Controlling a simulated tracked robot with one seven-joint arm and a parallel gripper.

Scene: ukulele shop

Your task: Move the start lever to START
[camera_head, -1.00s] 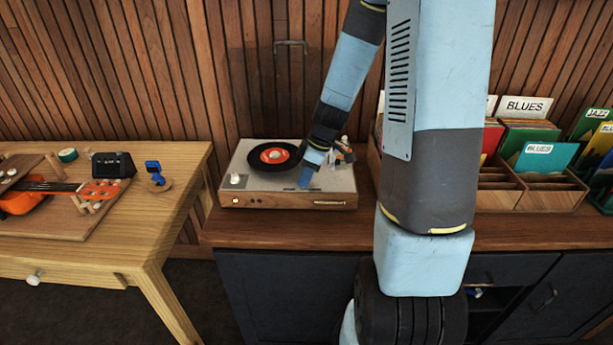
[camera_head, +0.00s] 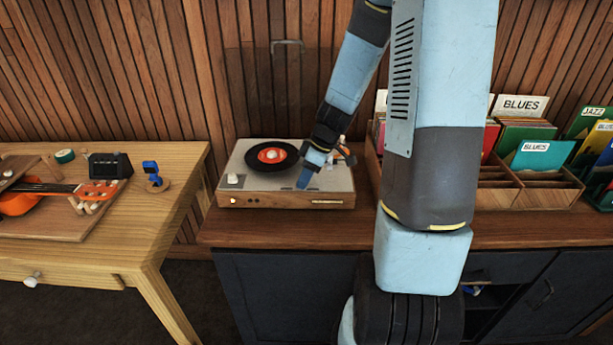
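A record player (camera_head: 243,187) with a grey top and wooden front stands on the counter. A black record with a red label (camera_head: 272,155) lies on its platter. My gripper (camera_head: 305,180) points down at the right front part of the top plate, close to or touching it. Its fingers are small and seen edge-on, so I cannot tell whether they are open or shut. No start lever can be made out; the gripper covers part of the plate. A small indicator light (camera_head: 234,200) on the front left glows amber.
A tonearm (camera_head: 343,152) stands just right of my gripper. Record crates (camera_head: 535,195) with BLUES and JAZZ dividers are on the right of the counter (camera_head: 290,231). A wooden workbench (camera_head: 150,225) with a ukulele (camera_head: 60,190) is on the left.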

